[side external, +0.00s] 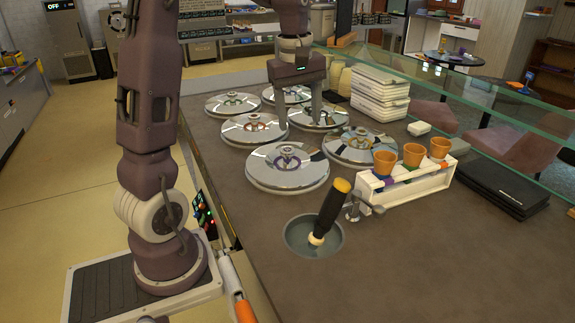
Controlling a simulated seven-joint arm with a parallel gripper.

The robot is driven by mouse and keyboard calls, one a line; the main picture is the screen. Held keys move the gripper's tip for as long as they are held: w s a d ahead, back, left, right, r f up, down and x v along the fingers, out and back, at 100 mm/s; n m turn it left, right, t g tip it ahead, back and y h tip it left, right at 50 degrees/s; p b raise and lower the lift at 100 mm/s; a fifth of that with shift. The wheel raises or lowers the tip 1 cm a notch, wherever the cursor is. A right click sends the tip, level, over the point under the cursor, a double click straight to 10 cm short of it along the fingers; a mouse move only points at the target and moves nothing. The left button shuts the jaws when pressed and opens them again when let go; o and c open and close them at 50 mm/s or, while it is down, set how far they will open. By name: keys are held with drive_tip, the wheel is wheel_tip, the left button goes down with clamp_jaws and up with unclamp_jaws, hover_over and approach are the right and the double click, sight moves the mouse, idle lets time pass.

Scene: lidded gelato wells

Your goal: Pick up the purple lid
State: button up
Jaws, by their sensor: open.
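Several round chrome lids cover wells in the counter, each with a small ringed handle at its centre. The nearest lid (287,164) has a purple ring around its handle and lies flat. My gripper (314,108) points down over another lid (327,121), farther back and to the right of the purple-ringed one. Its fingers are open, and nothing shows between them. I cannot tell whether the fingertips touch that lid's handle. The gripper partly hides this lid, whose ring colour is hard to make out.
A sunken well (300,236) holds a scoop (329,212) with a black and yellow handle. A white rack (409,188) carries terracotta-coloured cups. White stacked boxes (379,92) stand behind, near a glass screen.

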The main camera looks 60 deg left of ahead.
sight(288, 150)
drive_tip(key=a+f+n, duration=0.1)
drive_tip(key=a+f, duration=0.1)
drive_tip(key=w+a+f+n, duration=0.1)
drive_tip(key=a+n, duration=0.1)
drive_tip(key=a, duration=0.1)
drive_tip(key=a+f+n+g, duration=0.1)
drive_tip(key=a+f, duration=0.1)
drive_tip(key=a, duration=0.1)
drive_tip(key=shift+w+a+f+n, duration=0.2)
drive_tip(key=shift+a+f+n, duration=0.05)
drive_tip(key=shift+f+n, duration=0.15)
drive_tip(key=f, duration=0.6)
drive_tip(key=shift+s+d+f, duration=0.2)
drive_tip(key=shift+d+f, duration=0.05)
drive_tip(key=shift+f, duration=0.05)
clamp_jaws()
